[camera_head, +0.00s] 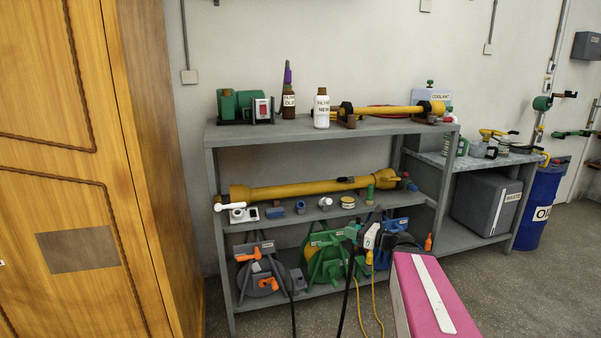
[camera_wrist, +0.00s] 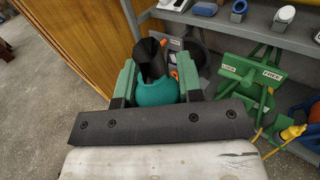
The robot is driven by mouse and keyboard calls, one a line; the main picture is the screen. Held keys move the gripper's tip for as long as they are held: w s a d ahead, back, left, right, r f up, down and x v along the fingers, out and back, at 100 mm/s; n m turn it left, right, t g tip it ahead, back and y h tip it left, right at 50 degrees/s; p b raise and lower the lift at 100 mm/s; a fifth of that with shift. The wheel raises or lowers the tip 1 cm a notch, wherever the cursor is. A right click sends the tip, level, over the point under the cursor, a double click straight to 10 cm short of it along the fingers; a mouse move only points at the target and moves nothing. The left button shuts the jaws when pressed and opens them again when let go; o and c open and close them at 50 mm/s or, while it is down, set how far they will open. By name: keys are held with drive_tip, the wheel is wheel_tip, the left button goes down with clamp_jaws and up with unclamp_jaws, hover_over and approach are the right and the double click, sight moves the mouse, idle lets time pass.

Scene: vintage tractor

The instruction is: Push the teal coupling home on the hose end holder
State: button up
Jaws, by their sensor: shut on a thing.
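The teal coupling (camera_wrist: 157,92) is between the green fingers of my gripper (camera_wrist: 156,88) in the wrist view, and my gripper is shut on it. A black tube-like part (camera_wrist: 150,58) shows just beyond the coupling, slightly tilted; I cannot tell whether it is joined to it or only behind it. In the head view my pink arm link (camera_head: 426,297) reaches toward the lower shelf, and the gripper end is small in front of the reels. I cannot tell for certain which part is the hose end holder.
A grey reel (camera_head: 258,269), a green reel (camera_head: 326,254) and a blue reel (camera_head: 391,232) stand on the bottom shelf. Small fittings, including a blue one (camera_head: 301,207), line the middle shelf edge above. A wooden cabinet (camera_head: 80,190) stands left. Dark and yellow lines hang in front.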

drive_tip(key=shift+s+d+r, duration=0.3)
drive_tip(key=shift+s+r, duration=0.05)
drive_tip(key=shift+r, duration=0.15)
drive_tip(key=shift+w, duration=0.2)
drive_tip(key=w+a+f, duration=1)
drive_tip(key=w+f, duration=0.2)
drive_tip(key=f, duration=0.2)
drive_tip(key=w+a+f+n+g, duration=0.1)
drive_tip(key=w+a+f, duration=0.9)
drive_tip(key=f, duration=0.4)
drive_tip(key=shift+w+a+y, duration=0.3)
drive_tip(key=shift+w+y, duration=0.1)
drive_tip(key=shift+w, duration=0.5)
drive_tip(key=shift+f, duration=0.25)
drive_tip(key=shift+f, duration=2.75)
drive_tip(key=shift+f, duration=1.85)
